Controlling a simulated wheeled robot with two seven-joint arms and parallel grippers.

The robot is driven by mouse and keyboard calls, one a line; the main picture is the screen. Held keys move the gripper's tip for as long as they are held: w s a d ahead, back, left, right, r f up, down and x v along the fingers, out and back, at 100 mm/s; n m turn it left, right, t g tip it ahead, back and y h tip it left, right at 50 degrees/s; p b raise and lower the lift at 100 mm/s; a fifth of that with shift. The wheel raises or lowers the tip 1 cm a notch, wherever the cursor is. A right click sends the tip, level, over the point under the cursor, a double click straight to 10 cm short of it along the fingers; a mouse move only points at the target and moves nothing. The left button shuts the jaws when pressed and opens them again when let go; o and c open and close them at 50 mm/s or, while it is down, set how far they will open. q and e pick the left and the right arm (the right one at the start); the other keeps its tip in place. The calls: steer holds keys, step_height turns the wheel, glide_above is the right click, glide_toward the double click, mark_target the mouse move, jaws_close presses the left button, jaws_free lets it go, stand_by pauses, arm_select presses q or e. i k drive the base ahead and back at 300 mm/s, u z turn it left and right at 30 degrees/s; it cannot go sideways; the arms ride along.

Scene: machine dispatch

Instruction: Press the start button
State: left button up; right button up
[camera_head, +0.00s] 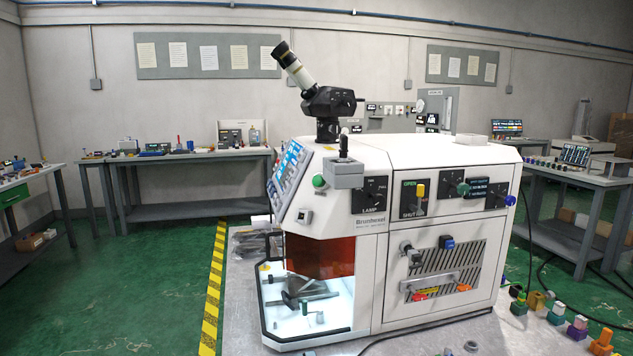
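A white machine (440,153) with a microscope-like eyepiece (300,72) on top stands in the middle. A round green button (319,181) sits at its front left edge, beside a small grey box (344,174) with a dark toggle. A small white square control with a dark centre (304,216) sits below it. I cannot read a start label on either. The side has a LAMP dial (373,193), a yellow lever (420,191) near the words OPEN and SHUT, a green knob (463,188) and a blue knob (510,200). Neither of my grippers is in view.
The machine stands on a grey table (240,300). An orange window (320,256) covers part of its lit chamber. Several small coloured parts (578,327) lie at the lower right. A black cable (400,333) runs along the front. Green floor with a yellow-black stripe (212,290) is clear at left.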

mark_target(318, 181)
steer(key=k, duration=0.65)
steer(key=z, duration=0.45)
steer(key=i, duration=1.05)
steer(key=u, duration=0.4)
